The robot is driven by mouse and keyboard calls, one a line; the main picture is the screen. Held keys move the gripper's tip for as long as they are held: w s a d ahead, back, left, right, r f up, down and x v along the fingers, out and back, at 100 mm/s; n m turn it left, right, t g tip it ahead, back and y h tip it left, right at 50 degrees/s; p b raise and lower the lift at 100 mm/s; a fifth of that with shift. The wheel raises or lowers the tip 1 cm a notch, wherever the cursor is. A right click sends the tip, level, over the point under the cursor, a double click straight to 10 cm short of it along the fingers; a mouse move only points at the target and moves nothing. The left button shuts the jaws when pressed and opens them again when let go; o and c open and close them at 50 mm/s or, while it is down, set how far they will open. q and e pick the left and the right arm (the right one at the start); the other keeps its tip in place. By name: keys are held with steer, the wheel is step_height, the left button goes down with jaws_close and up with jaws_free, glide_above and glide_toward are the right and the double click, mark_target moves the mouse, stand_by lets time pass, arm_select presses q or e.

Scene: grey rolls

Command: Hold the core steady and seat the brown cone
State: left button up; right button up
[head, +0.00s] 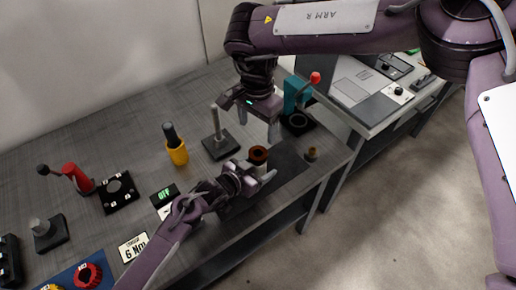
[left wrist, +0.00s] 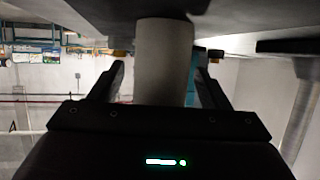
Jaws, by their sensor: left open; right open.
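A pale core (head: 260,164) stands on the bench, with a brown ring-like piece (head: 258,152) at its top; it looks like the brown cone, but I cannot tell how it sits. My left gripper (head: 261,174) is open, low beside the core. In the left wrist view the pale core (left wrist: 164,62) stands between the spread fingers of the left gripper (left wrist: 164,82); contact is not clear, and its far end is hidden behind the gripper body. My right gripper (head: 252,119) is open and empty, above and behind the core.
A dark mat (head: 290,168) lies under the core area, with a small brownish piece (head: 311,154) to its right. A grey post on a square base (head: 218,146), a yellow holder (head: 177,153) and a teal lever press (head: 294,96) stand nearby. The bench's front edge is close.

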arm_select(q)
steer(key=v, duration=1.2)
